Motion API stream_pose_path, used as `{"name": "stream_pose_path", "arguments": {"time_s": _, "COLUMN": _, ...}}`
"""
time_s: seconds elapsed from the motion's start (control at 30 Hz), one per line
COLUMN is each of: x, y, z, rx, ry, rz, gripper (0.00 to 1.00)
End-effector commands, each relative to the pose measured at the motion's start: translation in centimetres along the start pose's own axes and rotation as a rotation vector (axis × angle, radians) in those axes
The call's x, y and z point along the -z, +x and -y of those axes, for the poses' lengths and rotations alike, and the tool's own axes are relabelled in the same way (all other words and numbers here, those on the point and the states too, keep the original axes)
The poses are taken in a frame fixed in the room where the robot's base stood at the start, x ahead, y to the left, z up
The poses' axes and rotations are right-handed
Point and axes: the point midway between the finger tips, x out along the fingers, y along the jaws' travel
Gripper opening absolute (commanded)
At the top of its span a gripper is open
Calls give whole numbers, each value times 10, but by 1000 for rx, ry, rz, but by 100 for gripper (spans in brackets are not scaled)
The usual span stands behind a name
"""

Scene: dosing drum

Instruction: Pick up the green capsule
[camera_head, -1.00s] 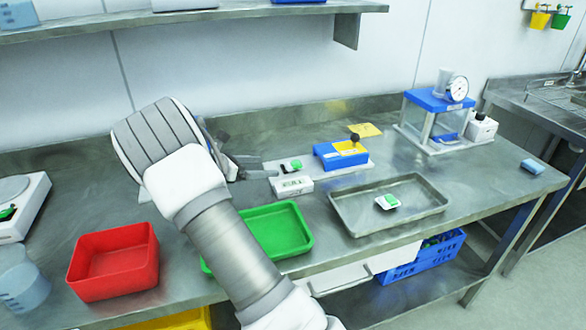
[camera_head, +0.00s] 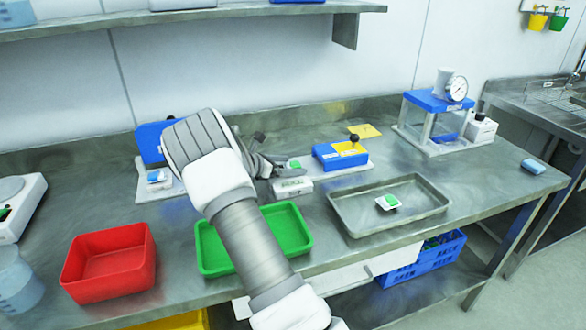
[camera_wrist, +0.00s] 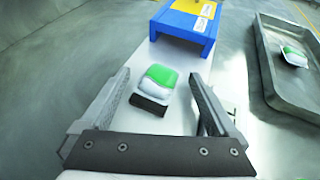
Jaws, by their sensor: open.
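A capsule with a green top and white lower part (camera_wrist: 160,78) lies on a white plate in front of a blue and yellow block. It also shows in the head view (camera_head: 294,164), partly hidden by my gripper (camera_head: 276,170). In the wrist view my gripper (camera_wrist: 159,88) is open, with one finger on each side of the capsule's line and nothing held. I cannot tell how far above the plate the fingertips are. A second green-topped capsule (camera_head: 388,202) lies in the grey metal tray (camera_head: 345,222); it shows at upper right in the wrist view (camera_wrist: 293,56).
The blue and yellow block (camera_head: 340,156) stands just beyond the capsule. A green tray (camera_head: 304,240) and a red bin (camera_head: 110,266) stand in front. A blue-topped capsule (camera_head: 155,177) lies at left on another station.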

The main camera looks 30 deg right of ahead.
Motion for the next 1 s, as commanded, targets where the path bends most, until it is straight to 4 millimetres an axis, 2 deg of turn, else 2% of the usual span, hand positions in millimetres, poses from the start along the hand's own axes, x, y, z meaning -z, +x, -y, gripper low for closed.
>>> {"name": "stream_pose_path", "arguments": {"time_s": 0.1, "x": 0, "y": -1, "z": 0, "rx": 0, "ry": 0, "rz": 0, "gripper": 95}}
{"name": "stream_pose_path", "arguments": {"time_s": 0.57, "x": 0, "y": -1, "z": 0, "rx": 0, "ry": 0, "rz": 0, "gripper": 12}}
{"name": "stream_pose_path", "arguments": {"time_s": 0.6, "x": 0, "y": -1, "z": 0, "rx": 0, "ry": 0, "rz": 0, "gripper": 10}}
{"name": "stream_pose_path", "arguments": {"time_s": 0.87, "x": -4, "y": -2, "z": 0, "rx": 0, "ry": 1, "rz": 0, "gripper": 9}}
{"name": "stream_pose_path", "arguments": {"time_s": 1.0, "x": -21, "y": -10, "z": 0, "rx": -1, "ry": 4, "rz": 0, "gripper": 9}}
